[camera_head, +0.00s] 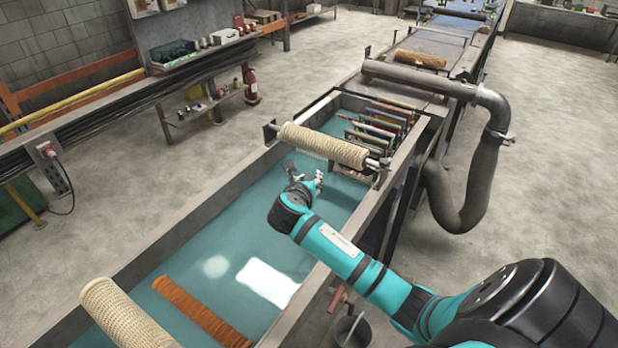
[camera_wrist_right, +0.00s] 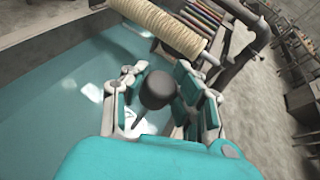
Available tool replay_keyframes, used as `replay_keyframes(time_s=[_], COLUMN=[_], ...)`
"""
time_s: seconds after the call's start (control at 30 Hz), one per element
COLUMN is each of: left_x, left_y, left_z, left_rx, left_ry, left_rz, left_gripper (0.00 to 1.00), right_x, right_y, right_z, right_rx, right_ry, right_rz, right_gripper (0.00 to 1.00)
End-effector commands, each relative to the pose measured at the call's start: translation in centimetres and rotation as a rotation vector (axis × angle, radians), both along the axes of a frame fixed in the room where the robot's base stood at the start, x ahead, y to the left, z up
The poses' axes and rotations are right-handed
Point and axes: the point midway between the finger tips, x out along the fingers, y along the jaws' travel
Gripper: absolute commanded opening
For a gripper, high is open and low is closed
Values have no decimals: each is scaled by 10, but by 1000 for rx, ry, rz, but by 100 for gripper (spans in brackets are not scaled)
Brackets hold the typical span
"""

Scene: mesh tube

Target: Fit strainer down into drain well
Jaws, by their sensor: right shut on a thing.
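My right gripper (camera_head: 306,180) reaches over the teal tank from the right, just in front of the rope-wound roller. In the right wrist view, the gripper (camera_wrist_right: 160,98) is shut on a dark, round-ended piece (camera_wrist_right: 157,89), which I take to be part of the strainer. The strainer's mesh and the drain well cannot be made out. My left gripper is out of view.
The rope-wound roller (camera_head: 323,145) spans the tank close beyond my gripper, and a rack of coloured boards (camera_head: 380,125) stands behind it. The tank's right wall (camera_head: 368,222) runs under my arm. An orange roll (camera_head: 200,312) lies nearer. The tank's middle is open.

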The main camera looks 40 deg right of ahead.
Motion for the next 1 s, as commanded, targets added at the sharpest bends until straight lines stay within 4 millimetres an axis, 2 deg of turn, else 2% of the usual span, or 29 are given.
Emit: replay_keyframes(time_s=[1.0], left_x=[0], left_y=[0], left_z=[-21], left_rx=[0], left_ry=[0], left_rz=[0], left_gripper=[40], right_x=[0], right_y=[0], right_z=[-52], right_rx=[-1], right_ry=[0], right_rz=[-1], right_gripper=[0])
